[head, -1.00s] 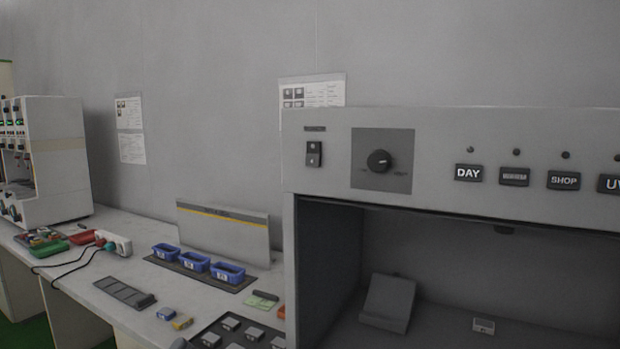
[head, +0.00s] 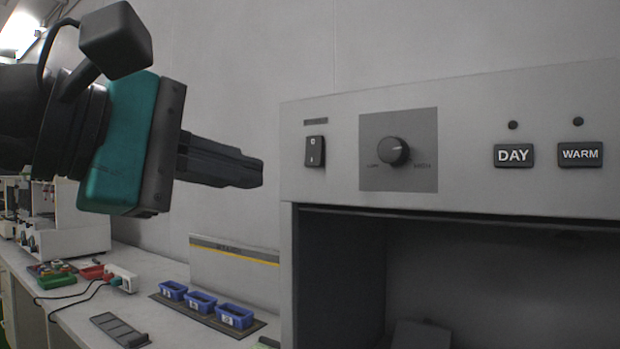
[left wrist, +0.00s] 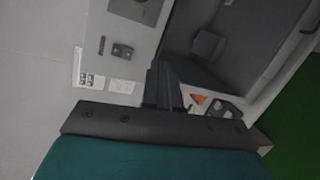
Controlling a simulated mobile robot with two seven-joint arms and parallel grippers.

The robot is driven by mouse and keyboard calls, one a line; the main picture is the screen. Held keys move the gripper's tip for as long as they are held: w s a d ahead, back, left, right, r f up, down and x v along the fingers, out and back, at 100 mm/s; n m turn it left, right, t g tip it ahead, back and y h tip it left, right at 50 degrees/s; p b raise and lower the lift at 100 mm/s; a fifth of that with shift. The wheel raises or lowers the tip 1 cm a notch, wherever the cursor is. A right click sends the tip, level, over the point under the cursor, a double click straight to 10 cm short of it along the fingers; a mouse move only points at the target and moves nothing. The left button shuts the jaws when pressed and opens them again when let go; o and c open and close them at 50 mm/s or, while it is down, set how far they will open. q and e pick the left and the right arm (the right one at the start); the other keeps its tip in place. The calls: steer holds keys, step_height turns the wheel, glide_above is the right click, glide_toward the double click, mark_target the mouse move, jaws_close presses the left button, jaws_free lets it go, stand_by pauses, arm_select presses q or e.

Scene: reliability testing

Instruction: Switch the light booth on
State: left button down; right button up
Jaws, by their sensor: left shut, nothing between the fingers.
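The grey light booth (head: 465,90) fills the right of the head view, and its inside is dark. A black rocker switch (head: 315,152) sits at the left end of its front panel. It also shows in the left wrist view (left wrist: 122,51). A black round knob (head: 393,151) is to its right, then the DAY button (head: 513,155) and WARM button (head: 580,154). My left gripper (head: 258,172) is shut and empty, to the left of the booth panel, its tips pointing toward the switch and apart from it. My right gripper is not in view.
The bench (head: 70,318) runs along the wall at the lower left. It holds blue bins (head: 201,302), a grey board with a yellow stripe (head: 235,262), a white power strip (head: 121,279) and white equipment (head: 75,225). The space before the panel is clear.

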arm_select(q)
steer(key=a+r+t+y, duration=0.2)
steer(key=r+t, duration=0.1)
steer(key=shift+w+a+r, duration=0.15)
steer(key=shift+a+r, duration=0.05)
steer(key=shift+a, duration=0.1)
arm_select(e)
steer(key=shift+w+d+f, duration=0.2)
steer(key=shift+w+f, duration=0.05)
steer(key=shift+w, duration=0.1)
arm_select(q)
glide_toward(311, 162)
steer(key=x, duration=0.6)
steer(key=shift+w+d, duration=0.3)
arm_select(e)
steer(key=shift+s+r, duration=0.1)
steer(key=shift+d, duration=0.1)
